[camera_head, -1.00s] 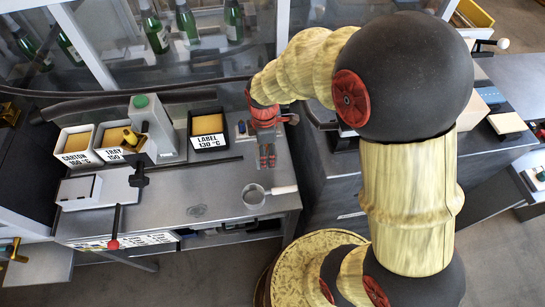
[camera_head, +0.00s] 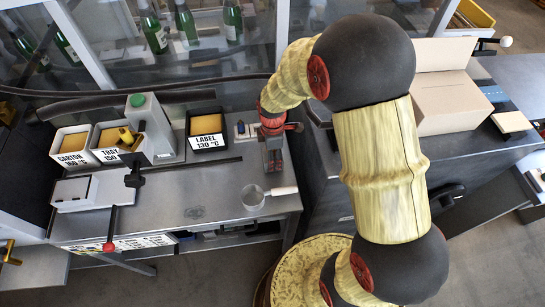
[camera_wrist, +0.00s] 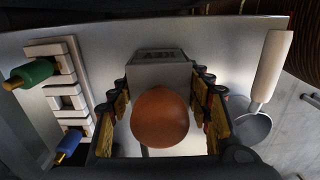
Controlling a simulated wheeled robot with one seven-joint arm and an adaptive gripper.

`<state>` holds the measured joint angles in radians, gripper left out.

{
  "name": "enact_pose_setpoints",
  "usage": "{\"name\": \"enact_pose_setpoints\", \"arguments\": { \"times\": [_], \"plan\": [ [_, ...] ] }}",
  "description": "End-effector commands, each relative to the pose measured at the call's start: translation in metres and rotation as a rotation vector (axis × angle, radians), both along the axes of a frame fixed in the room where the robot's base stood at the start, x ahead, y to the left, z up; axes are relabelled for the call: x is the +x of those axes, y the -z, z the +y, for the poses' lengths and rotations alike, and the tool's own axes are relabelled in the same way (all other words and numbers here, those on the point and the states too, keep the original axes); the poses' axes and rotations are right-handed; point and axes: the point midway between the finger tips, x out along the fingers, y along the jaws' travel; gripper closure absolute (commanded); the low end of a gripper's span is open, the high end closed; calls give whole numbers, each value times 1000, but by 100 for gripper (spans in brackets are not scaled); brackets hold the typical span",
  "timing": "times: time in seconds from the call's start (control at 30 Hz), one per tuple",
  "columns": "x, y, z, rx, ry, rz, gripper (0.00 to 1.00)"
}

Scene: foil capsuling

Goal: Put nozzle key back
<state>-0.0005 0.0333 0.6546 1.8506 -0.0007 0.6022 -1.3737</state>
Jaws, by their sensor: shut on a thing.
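My gripper (camera_head: 272,162) is above the right part of the steel bench, pointing down. In the wrist view its padded fingers (camera_wrist: 162,110) are closed on both sides of a rounded orange-brown handle (camera_wrist: 160,118), which I take to be the nozzle key. The key's lower part is hidden under the handle. A pale slotted rack (camera_wrist: 68,98) is left of the fingers in the wrist view, apart from them. It holds a green-handled key (camera_wrist: 34,73) and a blue-handled key (camera_wrist: 68,146). The blue handle also shows in the head view (camera_head: 240,127).
A grey block (camera_wrist: 158,72) lies just beyond the handle. A metal cup (camera_head: 253,197) with a pale handle lies nearby. Bins labelled CARTON (camera_head: 72,157), TRAY (camera_head: 107,154) and LABEL (camera_head: 208,140) stand at the back. The middle bench is clear. A cardboard box (camera_head: 450,100) is right.

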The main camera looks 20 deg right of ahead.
Motion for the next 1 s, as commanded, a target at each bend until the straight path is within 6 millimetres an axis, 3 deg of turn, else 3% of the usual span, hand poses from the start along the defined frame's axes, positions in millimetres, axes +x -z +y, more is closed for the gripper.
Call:
{"name": "enact_pose_setpoints", "arguments": {
  "times": [0.13, 0.17, 0.4, 0.77, 1.0],
  "plan": [
    [0, 3, 0, 0, 0, 0, 84],
    [0, 3, 0, 0, 0, 0, 50],
    [0, 3, 0, 0, 0, 0, 36],
    [0, 2, 0, 0, 0, 0, 32],
    [1, -26, 0, 0, 0, -5, 32]
  ]
}}
